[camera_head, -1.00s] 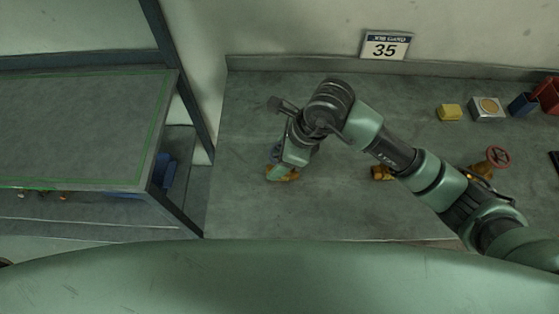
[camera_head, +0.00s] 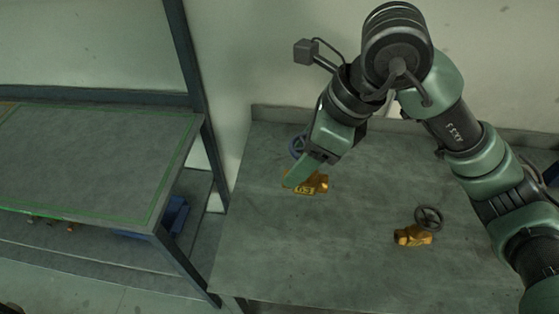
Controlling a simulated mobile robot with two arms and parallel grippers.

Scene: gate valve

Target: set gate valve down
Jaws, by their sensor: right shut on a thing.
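A yellow gate valve (camera_head: 314,186) with a blue-grey handwheel (camera_head: 296,146) is at my right gripper (camera_head: 303,174), over the left part of the grey table. My right gripper is shut on this valve, and its fingers and wrist hide part of it. I cannot tell from this view whether the valve touches the table. My left gripper is not in view.
The grey table (camera_head: 330,250) is clear between the two valves and in front of them. At the left stands another bench (camera_head: 90,160) with a green outline on its top, and a blue bin (camera_head: 172,216) below. A dark post (camera_head: 196,80) rises between bench and table.

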